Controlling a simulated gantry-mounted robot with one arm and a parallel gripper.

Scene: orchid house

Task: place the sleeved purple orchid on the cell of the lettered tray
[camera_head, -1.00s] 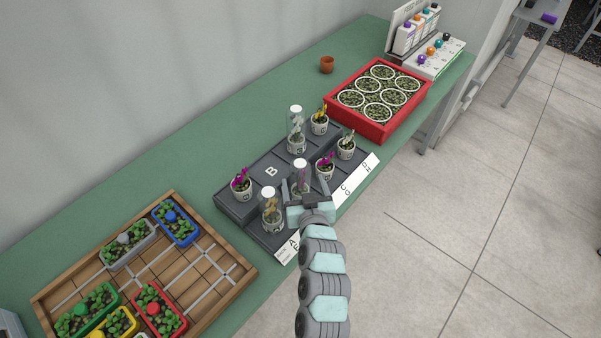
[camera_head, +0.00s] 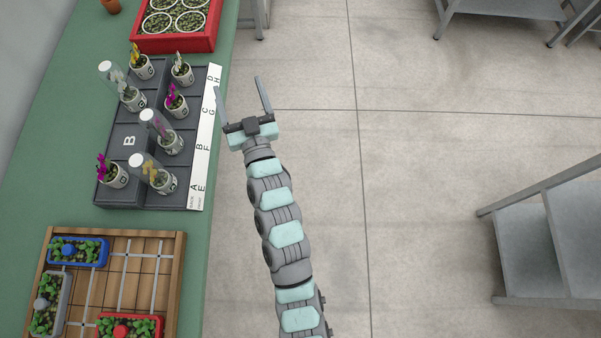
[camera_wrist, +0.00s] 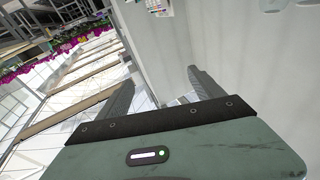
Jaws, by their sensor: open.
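The sleeved purple orchid (camera_head: 156,124) stands in its white pot in the front row of the lettered tray (camera_head: 129,140), by the letter F, under a clear white-topped sleeve. The bare cell marked B is behind it, between an unsleeved purple orchid (camera_head: 103,168) and a sleeved white orchid (camera_head: 132,97). My gripper (camera_head: 238,86) is open and empty, to the right of the tray's label strip and apart from the plants. In the wrist view my open fingers (camera_wrist: 160,92) have nothing between them; no orchid shows there.
A sleeved yellow orchid (camera_head: 162,179) and another unsleeved purple orchid (camera_head: 177,105) flank the sleeved purple one. A red planter (camera_head: 174,43) stands beyond the tray, a wooden partitioned tray (camera_head: 176,255) nearer. Open floor (camera_head: 400,190) lies right of the green bench (camera_head: 52,165).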

